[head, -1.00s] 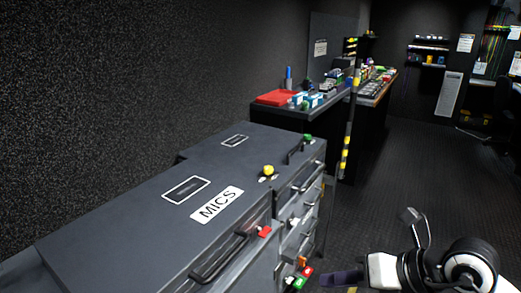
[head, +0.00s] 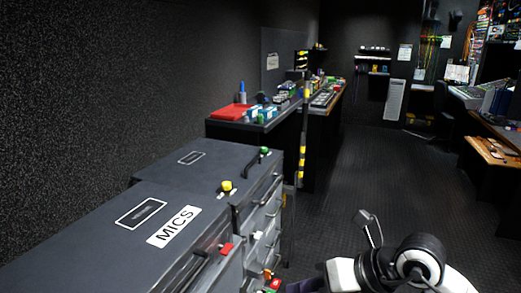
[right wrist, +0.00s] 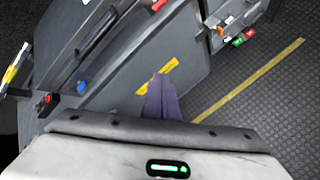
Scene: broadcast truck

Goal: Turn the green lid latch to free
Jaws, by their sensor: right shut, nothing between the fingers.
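The green latch knob (head: 265,151) sits at the far right corner of the grey case top (head: 205,163) in the head view. Which way it is turned is too small to tell. My right gripper (head: 300,286) is low at the bottom edge of the head view, beside the case fronts and well apart from the green knob. In the right wrist view its purple fingers (right wrist: 161,96) are together and empty, in front of a grey panel with yellow labels. My left gripper is not in view.
A yellow knob (head: 227,186) and a red latch (head: 226,248) sit on the nearer case parts. Handles stick out from the drawer fronts. A black-and-yellow post (head: 302,150) stands behind the cases. A red tray (head: 232,111) lies on the counter. The floor (head: 370,180) at right is clear.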

